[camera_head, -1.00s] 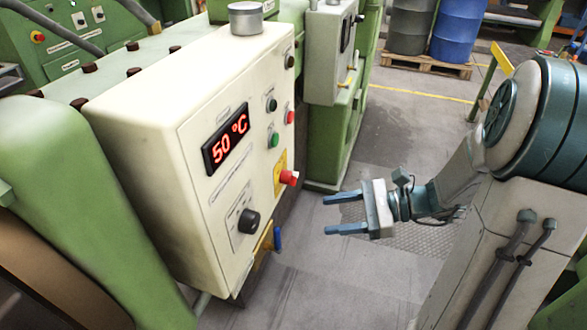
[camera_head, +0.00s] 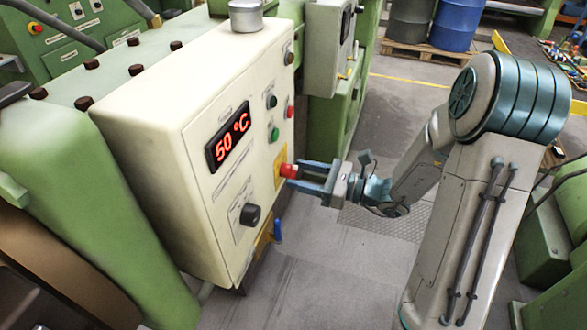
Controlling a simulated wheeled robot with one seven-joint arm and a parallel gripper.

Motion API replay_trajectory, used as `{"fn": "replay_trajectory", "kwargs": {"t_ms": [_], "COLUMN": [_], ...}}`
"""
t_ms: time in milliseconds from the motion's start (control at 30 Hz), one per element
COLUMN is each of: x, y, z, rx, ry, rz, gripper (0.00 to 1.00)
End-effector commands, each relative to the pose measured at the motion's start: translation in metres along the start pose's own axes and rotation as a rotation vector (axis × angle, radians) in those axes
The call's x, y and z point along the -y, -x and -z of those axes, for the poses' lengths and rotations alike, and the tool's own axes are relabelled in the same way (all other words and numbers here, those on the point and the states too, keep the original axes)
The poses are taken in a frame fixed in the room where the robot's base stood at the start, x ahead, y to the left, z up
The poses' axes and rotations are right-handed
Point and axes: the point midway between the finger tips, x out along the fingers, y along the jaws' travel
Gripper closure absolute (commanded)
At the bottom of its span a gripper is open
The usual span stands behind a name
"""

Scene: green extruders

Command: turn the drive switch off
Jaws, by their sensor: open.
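The cream control box (camera_head: 180,125) has a red switch (camera_head: 288,171) on a yellow plate (camera_head: 277,172) at its right edge. Lower on the same face is a black rotary knob (camera_head: 250,215). A small black knob (camera_head: 271,101) sits higher up. The labels are too small to read, so I cannot tell which one is marked as drive. My gripper (camera_head: 297,174) is open, its two blue fingers pointing left at the red switch. The fingertips are at or around the red switch; I cannot tell whether they touch it.
The box also carries a red "50 °C" display (camera_head: 228,143), a green button (camera_head: 274,134) and a red button (camera_head: 290,112). A blue-handled lever (camera_head: 277,231) hangs below. A second cream box (camera_head: 327,50) stands behind. The floor right of the box is open.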

Motion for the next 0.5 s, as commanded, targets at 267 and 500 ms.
{"fn": "replay_trajectory", "kwargs": {"t_ms": [267, 500], "x": [0.000, 0.000], "y": [-0.025, -0.026], "z": [0.000, 0.000], "rx": [0.000, 0.000], "ry": [0.001, 0.002], "rz": [-0.001, 0.000], "gripper": [0.48, 0.48]}}
